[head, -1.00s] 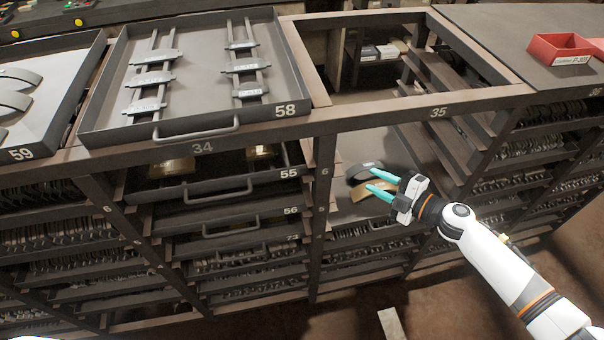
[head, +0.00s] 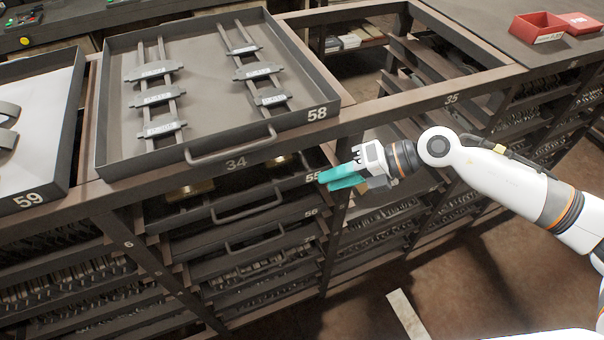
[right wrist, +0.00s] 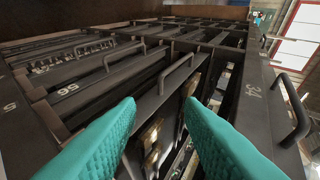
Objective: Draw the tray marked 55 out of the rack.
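The tray marked 55 (head: 244,197) sits in the rack under the 34 label, its dark front panel and bar handle (head: 250,209) facing out. Brass-coloured parts (head: 190,190) show inside it. My right gripper (head: 322,179) has teal fingers and points left, near the right end of this tray's front by the 55 label. In the right wrist view the fingers (right wrist: 160,112) are spread with nothing between them. The tray's handle (right wrist: 176,73) appears ahead of and above the fingertips there, apart from them. My left gripper is not in view.
Tray 58 (head: 215,131) lies on top of the rack with its handle jutting out above tray 55. Tray 56 (head: 258,238) is just below. Tray 59 (head: 40,150) is at left. A red box (head: 538,27) stands at the far right. Open floor (head: 470,280) lies at lower right.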

